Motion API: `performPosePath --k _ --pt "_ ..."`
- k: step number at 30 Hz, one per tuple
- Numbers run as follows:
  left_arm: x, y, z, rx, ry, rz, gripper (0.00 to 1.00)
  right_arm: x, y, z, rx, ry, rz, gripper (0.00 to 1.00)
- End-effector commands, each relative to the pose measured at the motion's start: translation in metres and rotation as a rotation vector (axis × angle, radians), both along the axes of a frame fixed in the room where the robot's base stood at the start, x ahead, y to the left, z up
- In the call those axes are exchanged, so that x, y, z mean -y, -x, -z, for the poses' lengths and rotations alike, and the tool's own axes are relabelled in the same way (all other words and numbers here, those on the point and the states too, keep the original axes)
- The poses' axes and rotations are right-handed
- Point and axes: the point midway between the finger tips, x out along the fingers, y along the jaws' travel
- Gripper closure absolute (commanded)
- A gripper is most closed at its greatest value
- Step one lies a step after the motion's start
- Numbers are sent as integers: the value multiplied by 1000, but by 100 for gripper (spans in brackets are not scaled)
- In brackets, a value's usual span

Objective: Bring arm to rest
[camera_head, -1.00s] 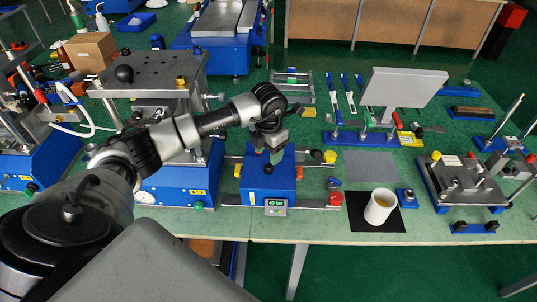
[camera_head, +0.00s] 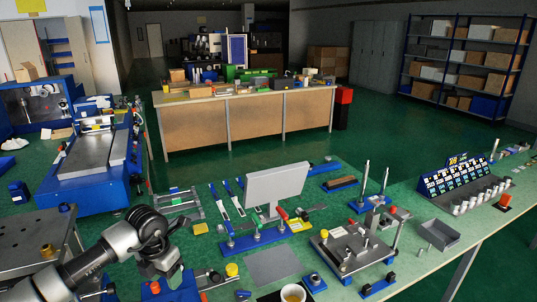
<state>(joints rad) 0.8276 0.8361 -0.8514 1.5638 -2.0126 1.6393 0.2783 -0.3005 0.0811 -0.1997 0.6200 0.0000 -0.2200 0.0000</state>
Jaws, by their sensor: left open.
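My left arm comes in from the lower left. My left gripper (camera_head: 163,272) hangs downward over the blue press unit (camera_head: 158,291) at the bottom edge, and its jaws are open with nothing seen between them. The lower part of that unit is cut off by the frame. I cannot tell whether the fingertips touch it. My right gripper does not show.
A white panel (camera_head: 274,186) stands on the green bench right of my left arm. A metal fixture (camera_head: 346,250), a cup (camera_head: 293,293) and a grey tray (camera_head: 439,235) are further right. A metal-topped press (camera_head: 35,240) stands at left.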

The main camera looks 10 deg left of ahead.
Motion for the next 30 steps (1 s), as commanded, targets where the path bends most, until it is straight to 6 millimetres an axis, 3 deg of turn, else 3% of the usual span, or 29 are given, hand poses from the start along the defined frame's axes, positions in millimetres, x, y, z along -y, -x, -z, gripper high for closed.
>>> performPosePath --k 4,7,9,12,15,19,23,26,30 --pt "65 6 14 63 250 64 46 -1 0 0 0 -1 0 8" --pt "137 18 12 138 567 83 46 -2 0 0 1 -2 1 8" --pt "182 27 -3 192 809 53 46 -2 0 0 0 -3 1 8" --pt "227 38 -35 262 1138 -54 46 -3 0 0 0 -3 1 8" --pt "247 43 -70 321 1435 -242 46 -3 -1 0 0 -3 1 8" --pt "238 42 -105 378 1746 -594 46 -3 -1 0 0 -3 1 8" --pt "202 40 -111 407 1935 -1052 46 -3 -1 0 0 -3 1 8" --pt "167 45 -93 402 1972 -1456 46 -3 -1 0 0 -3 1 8" --pt "125 73 -44 345 1842 -2050 46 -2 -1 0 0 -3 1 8"
